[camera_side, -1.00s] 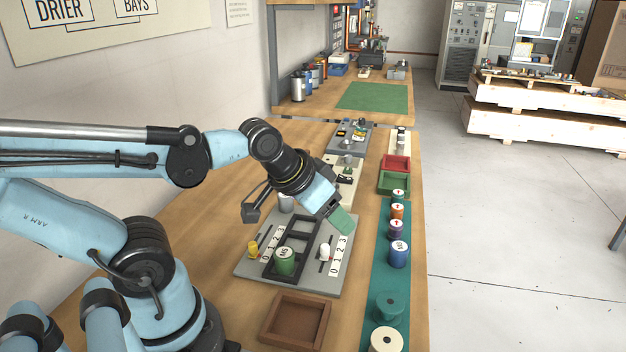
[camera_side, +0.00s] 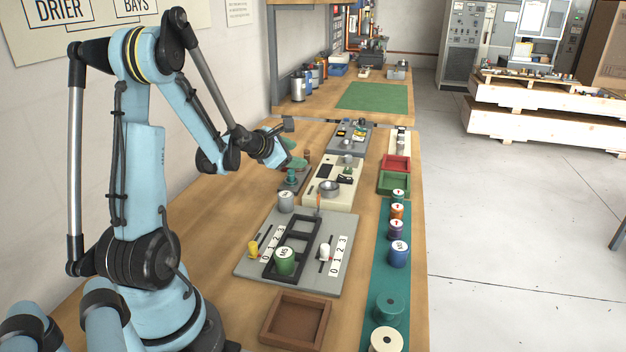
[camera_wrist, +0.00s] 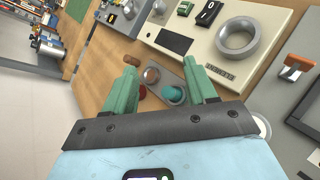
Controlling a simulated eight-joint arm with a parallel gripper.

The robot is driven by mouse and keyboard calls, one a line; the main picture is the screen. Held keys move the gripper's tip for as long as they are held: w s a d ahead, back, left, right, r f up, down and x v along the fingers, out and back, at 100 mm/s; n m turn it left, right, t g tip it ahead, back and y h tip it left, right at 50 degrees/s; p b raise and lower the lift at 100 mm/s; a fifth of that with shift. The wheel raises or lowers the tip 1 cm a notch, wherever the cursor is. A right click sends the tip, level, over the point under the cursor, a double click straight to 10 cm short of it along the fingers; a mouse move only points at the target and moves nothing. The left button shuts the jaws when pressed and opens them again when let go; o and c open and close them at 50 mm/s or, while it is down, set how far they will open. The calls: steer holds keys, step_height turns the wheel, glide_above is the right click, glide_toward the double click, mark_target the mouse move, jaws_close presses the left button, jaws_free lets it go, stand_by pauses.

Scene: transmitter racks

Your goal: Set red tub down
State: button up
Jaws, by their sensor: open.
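A red open tub (camera_side: 396,163) sits on the right side of the bench, just behind a green open tub (camera_side: 392,183). It looks empty and level. My gripper (camera_side: 293,153) is well to the left of it, above the back of the bench. In the wrist view my gripper (camera_wrist: 159,63) has its two green fingers apart, with nothing held between them. Below the fingers is a grey base with a teal knob (camera_wrist: 174,94) and a brown knob (camera_wrist: 151,75). A small dark red thing (camera_wrist: 142,92) is partly hidden by the left finger.
A cream panel with a grey ring (camera_side: 330,188) is right of my gripper. A grey board (camera_side: 330,282) holds a black frame and a green weight (camera_side: 285,260). Several spools line the teal strip (camera_side: 375,275). A brown tray (camera_side: 296,318) is at the front.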

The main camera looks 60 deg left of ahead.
steer(key=s+a+f+n+y, duration=0.1)
steer(key=a+n, duration=0.2)
steer(key=s+a+f+n+y, duration=0.1)
steer(key=s+a+n, duration=0.1)
steer(key=a, duration=0.1)
steer(key=s+a+f+n, duration=0.1)
steer(key=s+a+n, duration=0.1)
steer(key=a+n, duration=0.1)
steer(key=shift+s+a+f+n+y, duration=0.1)
steer(key=shift+a+f+n+y, duration=0.05)
steer(key=shift+f+n+y, duration=0.2)
steer(key=shift+x, duration=5.95)
steer(key=c, duration=1)
steer(key=shift+o, duration=0.2)
steer(key=shift+r, duration=0.1)
steer(key=shift+r, duration=0.1)
